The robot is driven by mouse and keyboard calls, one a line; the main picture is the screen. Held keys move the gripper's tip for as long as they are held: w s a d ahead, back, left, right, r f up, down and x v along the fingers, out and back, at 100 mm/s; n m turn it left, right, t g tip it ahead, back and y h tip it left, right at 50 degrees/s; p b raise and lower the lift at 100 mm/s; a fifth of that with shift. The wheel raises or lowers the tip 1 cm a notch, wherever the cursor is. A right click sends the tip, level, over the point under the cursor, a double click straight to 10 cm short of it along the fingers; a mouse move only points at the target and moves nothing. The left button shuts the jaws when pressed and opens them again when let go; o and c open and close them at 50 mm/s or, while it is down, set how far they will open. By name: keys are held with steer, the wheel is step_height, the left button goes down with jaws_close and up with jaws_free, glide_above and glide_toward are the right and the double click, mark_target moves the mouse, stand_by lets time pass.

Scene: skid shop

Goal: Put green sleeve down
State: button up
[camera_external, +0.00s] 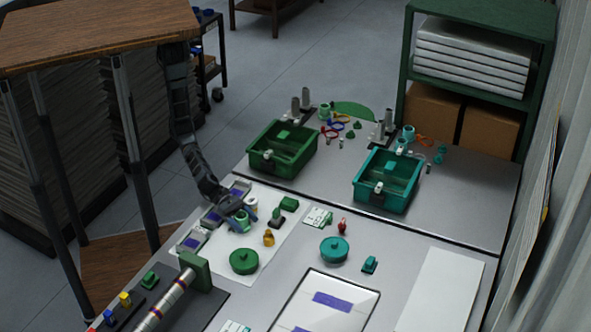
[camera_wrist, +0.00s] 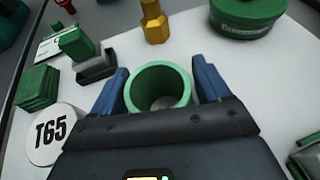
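The green sleeve (camera_wrist: 158,72) is a short, thick-walled, light green ring with an open top. In the wrist view it is upright between the two blue fingers of my gripper (camera_wrist: 161,84), which appear to press on its left and right sides. Pale grey shows through its bore. In the external view the sleeve (camera_external: 242,222) shows small, between the fingertips of my gripper (camera_external: 240,216), over the left part of the white sheet (camera_external: 277,245). Its lower edge is hidden by the gripper in the wrist view, so contact with the sheet cannot be told.
A white T65 disc (camera_wrist: 52,134), a stack of green plates (camera_wrist: 37,88), a green block in a grey holder (camera_wrist: 96,66), a brass hex piece (camera_wrist: 153,22) and a round green lid (camera_wrist: 247,14) stand close around.

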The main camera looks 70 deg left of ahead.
steer(key=c, duration=0.9)
